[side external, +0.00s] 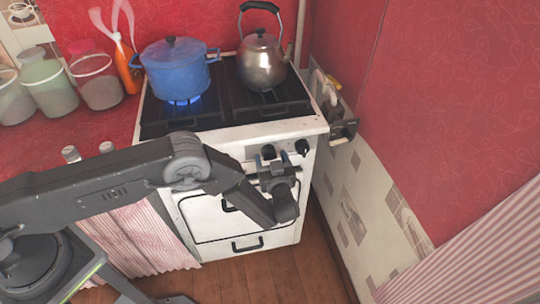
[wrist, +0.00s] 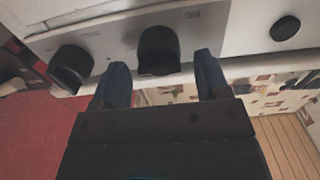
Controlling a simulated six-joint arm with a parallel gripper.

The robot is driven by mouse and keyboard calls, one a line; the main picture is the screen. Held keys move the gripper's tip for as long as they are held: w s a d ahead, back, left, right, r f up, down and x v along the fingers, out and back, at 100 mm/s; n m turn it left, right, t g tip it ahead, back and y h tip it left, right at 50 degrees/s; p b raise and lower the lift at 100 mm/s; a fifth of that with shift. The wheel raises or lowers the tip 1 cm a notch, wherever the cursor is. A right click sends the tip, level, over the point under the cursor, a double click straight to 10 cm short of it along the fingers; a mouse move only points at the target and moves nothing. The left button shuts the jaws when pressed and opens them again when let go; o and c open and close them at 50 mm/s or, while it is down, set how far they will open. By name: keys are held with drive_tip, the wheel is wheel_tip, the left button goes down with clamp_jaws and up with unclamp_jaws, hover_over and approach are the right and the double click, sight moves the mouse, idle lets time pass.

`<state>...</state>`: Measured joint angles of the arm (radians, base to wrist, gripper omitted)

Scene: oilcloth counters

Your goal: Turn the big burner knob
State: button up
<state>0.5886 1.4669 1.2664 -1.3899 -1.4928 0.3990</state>
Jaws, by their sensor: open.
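The cooker's front panel (wrist: 115,38) carries dark knobs. In the wrist view a large black knob (wrist: 158,45) sits in the middle, with small lettering printed beside it. My gripper (wrist: 162,62) is open, with one finger on each side of this knob's near end. A small gap shows on both sides, and nothing is gripped. In the side view my gripper (side external: 271,164) is at the cooker front, just below a dark knob (side external: 268,151). How deep the fingers reach along the knob is hard to tell.
Another knob (wrist: 70,68) is left of my fingers and a round one (wrist: 285,28) is to the right. A blue pot (side external: 176,72) stands over a lit blue flame, and a metal kettle (side external: 262,62) stands beside it. The oven door is below the panel.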

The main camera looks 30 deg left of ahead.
drive_tip(key=shift+x, duration=0.85)
drive_tip(key=shift+c, duration=0.2)
drive_tip(key=c, duration=0.9)
drive_tip(key=shift+o, duration=0.2)
drive_tip(key=shift+s+n, duration=0.1)
drive_tip(key=shift+n, duration=2.2)
drive_tip(key=o, duration=0.9)
drive_tip(key=v, duration=1.4)
